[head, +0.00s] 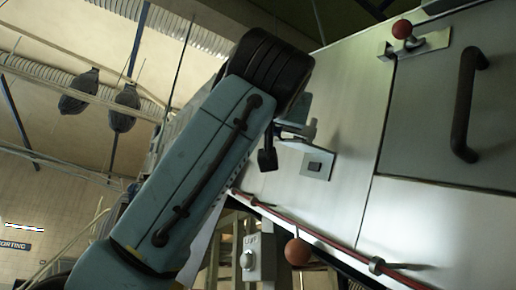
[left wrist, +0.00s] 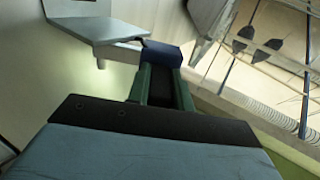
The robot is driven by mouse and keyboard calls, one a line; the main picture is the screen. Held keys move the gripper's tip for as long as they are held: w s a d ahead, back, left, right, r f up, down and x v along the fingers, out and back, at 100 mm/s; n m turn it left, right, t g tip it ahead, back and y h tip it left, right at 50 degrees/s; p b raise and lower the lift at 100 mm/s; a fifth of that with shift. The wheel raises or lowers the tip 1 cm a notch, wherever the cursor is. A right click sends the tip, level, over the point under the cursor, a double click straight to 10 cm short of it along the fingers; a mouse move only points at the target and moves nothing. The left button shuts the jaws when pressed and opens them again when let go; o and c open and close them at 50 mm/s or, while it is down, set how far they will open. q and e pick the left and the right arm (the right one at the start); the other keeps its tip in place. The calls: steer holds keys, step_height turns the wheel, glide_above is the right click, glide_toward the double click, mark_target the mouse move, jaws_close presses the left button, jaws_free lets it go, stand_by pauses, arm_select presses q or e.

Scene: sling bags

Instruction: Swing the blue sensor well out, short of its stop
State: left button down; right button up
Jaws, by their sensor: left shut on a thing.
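The blue sensor (left wrist: 163,55) shows in the left wrist view as a dark blue block at the end of a thin arm beside a grey plate (left wrist: 95,29). My left gripper (left wrist: 158,78), with green fingers, is shut on the blue sensor. In the head view my left arm comes up from the lower left across the machine's pale panel, and its bulk hides most of the gripper and sensor. A small plate with a dark square (head: 316,166) shows just right of the arm. The sensor's stop cannot be made out. My right gripper is in neither view.
A panel door with a dark handle (head: 465,105) and a latch with a red knob (head: 402,29) are at the right. A red cord (head: 315,236) runs below, near an orange-brown ball (head: 298,252). Dark bags (head: 78,92) hang at the upper left.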

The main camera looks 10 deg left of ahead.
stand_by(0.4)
arm_select(q)
steer(key=c, duration=1.2)
jaws_free()
steer(key=shift+c, duration=0.2)
steer(key=b+v, duration=0.5)
steer(key=v, duration=0.8)
